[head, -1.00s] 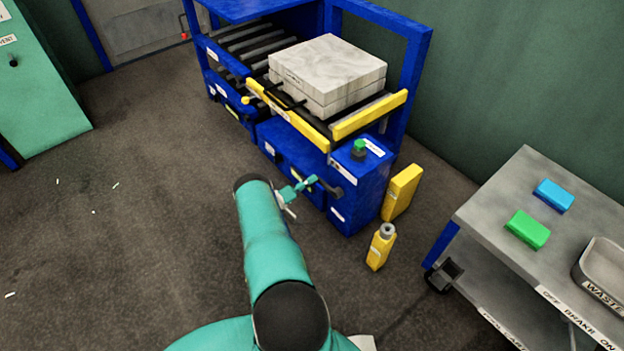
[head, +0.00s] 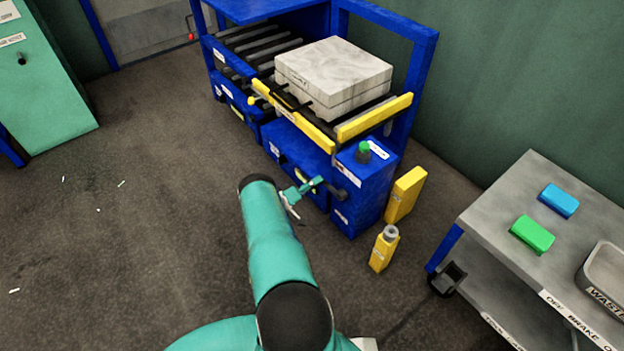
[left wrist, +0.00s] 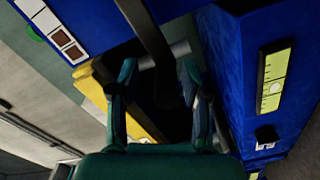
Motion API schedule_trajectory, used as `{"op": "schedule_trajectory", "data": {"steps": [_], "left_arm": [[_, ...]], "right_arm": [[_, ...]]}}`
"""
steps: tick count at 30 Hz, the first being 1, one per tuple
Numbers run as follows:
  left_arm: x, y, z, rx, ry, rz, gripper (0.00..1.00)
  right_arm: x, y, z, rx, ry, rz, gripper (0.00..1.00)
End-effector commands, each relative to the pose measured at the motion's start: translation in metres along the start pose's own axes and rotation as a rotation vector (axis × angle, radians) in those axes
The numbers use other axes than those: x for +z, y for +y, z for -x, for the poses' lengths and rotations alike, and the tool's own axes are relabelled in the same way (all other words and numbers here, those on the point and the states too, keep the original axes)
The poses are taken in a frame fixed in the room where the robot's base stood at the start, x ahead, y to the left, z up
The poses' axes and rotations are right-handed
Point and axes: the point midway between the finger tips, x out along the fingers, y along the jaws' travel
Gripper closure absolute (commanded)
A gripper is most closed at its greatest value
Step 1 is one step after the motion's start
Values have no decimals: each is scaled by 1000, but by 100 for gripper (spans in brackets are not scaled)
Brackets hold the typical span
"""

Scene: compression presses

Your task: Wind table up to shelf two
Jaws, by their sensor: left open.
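The blue table (head: 368,195) has a roller top with yellow rails and carries a grey two-part block. Its dark crank (head: 338,191) sticks out of the front, low down. My left gripper (head: 307,187) is at the crank's outer end. In the left wrist view, my left gripper (left wrist: 160,85) is open, with a dark bar (left wrist: 146,30) running down between its fingers to a dark end. I cannot tell whether the fingers touch it. A yellow-green scale (left wrist: 273,80) with a mark shows on the blue side face. My right gripper is not in view.
A blue frame with rollers (head: 250,50) stands behind left. A green button (head: 363,150) sits on the table's corner. A yellow bottle (head: 383,250) and yellow box (head: 405,195) stand on the floor at right, near a grey trolley (head: 490,215).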

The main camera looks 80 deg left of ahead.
Motion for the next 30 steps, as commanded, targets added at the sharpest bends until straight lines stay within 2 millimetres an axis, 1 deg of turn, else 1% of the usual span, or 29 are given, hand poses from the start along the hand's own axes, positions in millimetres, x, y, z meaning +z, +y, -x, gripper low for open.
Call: {"op": "schedule_trajectory", "data": {"steps": [4, 8, 15, 21, 25, 30], "left_arm": [[-1, -1, 7, -2, 1, 0, 52], [-1, -1, 24, -3, 3, -1, 52], [-2, -2, 73, -4, 5, 0, 52], [-1, -2, 107, -2, 3, 1, 52], [-1, -2, 119, -2, 2, 0, 52], [-1, -1, 123, 0, 1, 0, 52]], "right_arm": [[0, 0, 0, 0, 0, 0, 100], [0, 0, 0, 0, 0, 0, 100], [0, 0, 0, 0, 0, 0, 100], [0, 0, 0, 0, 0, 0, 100], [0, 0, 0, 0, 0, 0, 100], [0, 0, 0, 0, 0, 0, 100]]}}
